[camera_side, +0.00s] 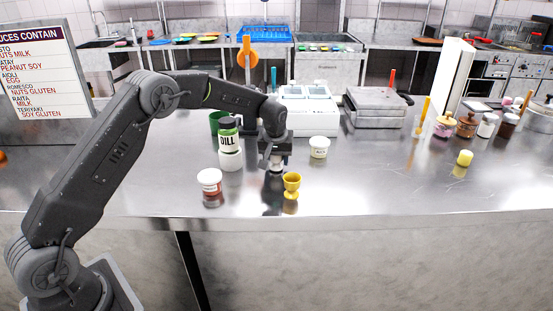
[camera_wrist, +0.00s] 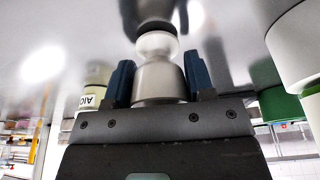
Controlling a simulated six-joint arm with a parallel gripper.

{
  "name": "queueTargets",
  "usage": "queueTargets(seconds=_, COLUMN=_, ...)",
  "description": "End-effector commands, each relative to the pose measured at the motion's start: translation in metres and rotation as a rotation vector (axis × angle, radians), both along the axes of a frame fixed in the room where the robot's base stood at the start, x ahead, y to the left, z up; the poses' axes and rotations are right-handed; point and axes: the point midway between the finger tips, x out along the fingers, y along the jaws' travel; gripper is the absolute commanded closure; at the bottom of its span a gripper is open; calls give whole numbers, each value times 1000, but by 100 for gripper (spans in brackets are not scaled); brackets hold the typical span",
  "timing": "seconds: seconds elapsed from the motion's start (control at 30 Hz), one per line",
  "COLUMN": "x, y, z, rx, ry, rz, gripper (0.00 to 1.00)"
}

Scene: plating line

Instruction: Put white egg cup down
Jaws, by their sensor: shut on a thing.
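The white egg cup (camera_wrist: 158,80) is between the two blue fingers of my gripper (camera_wrist: 158,85) in the wrist view. My gripper is shut on it. In the side view my gripper (camera_side: 276,164) points down, low over the steel counter, and hides most of the cup. The cup looks upright and close to the counter top; I cannot tell whether it touches.
A yellow egg cup (camera_side: 291,185) stands just right of my gripper. A red jar with a white lid (camera_side: 210,182) and a dill jar (camera_side: 229,140) stand to the left.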

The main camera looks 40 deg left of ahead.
Motion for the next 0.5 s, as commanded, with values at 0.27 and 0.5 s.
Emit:
queueTargets(seconds=0.27, x=0, y=0, z=-3, rx=0, ry=-2, rz=0, gripper=75)
queueTargets(seconds=0.5, x=0, y=0, z=-6, rx=0, ry=-1, rz=0, gripper=43)
